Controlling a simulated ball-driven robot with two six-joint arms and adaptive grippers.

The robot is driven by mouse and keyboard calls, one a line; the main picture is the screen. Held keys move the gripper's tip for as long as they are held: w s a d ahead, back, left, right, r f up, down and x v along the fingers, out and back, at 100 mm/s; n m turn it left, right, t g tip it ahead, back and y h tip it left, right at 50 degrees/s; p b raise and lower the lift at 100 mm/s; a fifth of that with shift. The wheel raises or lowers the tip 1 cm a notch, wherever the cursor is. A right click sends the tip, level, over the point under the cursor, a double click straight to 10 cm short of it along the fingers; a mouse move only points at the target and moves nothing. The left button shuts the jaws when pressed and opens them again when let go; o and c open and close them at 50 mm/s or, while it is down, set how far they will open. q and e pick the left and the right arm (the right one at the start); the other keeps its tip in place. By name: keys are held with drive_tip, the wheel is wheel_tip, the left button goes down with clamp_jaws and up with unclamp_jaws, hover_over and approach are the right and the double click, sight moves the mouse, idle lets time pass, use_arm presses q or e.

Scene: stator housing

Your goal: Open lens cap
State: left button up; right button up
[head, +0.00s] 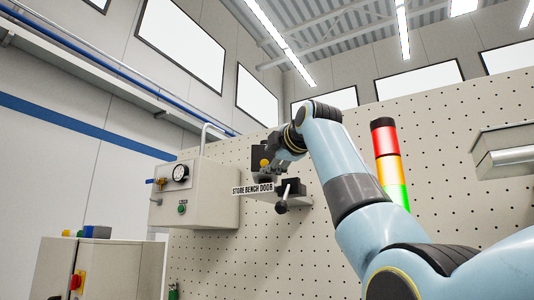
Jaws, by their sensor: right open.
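My right gripper (273,170) is small and dark in this view, at the fixture and just above a grey shelf-like bracket. It is open; I see nothing held in it. A round yellow part (265,162) shows beside the gripper; I cannot tell whether they touch. I cannot make out a lens cap for certain; the wrist and gripper cover part of this spot. My left gripper is not in view.
A red, orange and green signal tower (386,160) stands right of my forearm. A cabinet (58,268) is lower left.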

sight(265, 164)
drive_tip(key=shift+p+x, duration=0.65)
drive_tip(key=shift+x, duration=1.05)
drive_tip(key=shift+f, duration=0.1)
clamp_jaws()
